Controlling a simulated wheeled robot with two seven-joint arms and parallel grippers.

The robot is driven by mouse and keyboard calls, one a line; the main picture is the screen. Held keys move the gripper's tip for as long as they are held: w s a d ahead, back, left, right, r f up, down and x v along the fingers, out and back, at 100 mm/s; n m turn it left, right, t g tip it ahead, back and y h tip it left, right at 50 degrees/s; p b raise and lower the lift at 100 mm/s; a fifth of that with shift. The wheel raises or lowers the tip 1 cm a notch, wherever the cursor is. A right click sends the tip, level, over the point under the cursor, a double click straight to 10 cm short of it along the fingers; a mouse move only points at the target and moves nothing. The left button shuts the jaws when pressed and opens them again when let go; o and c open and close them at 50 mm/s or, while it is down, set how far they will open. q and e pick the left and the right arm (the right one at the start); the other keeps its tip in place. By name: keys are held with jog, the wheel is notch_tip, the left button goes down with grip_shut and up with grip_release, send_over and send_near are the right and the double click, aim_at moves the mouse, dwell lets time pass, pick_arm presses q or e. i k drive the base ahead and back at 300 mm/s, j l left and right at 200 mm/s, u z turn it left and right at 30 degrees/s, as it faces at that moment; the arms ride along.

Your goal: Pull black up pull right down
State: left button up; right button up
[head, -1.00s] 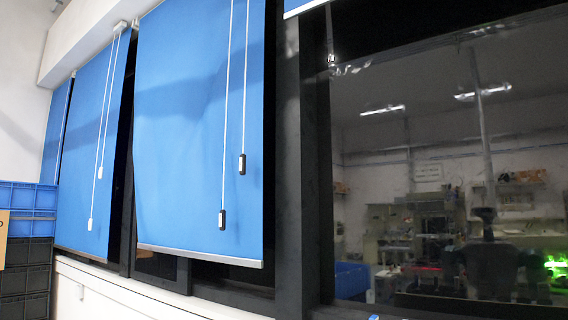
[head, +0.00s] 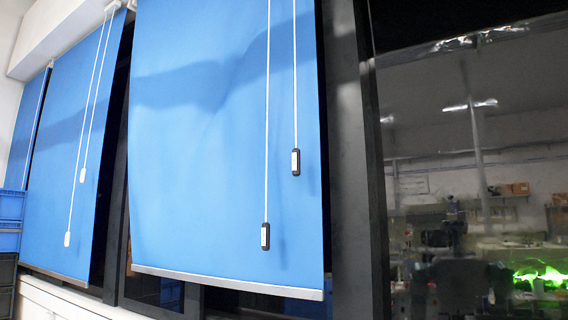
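A blue roller blind (head: 190,150) hangs in the middle of the head view, with a pale bar (head: 230,282) along its lower edge. Two white cords hang in front of it. The right cord ends in a black pull handle (head: 296,162), the higher of the two. The left cord ends in a lower black pull handle (head: 265,236). A second blue blind (head: 62,150) hangs to the left, with two white pull handles, one higher (head: 83,175) and one lower (head: 67,239). Neither gripper is in view.
Dark window frame posts (head: 358,180) stand right of the middle blind. A dark glass pane (head: 470,170) shows a room with shelves and a green glow. Stacked blue crates (head: 10,220) stand at the left edge. A white sill (head: 60,300) runs below the blinds.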

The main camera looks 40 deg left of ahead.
aim_at(296, 156)
jog(key=j, duration=1.5)
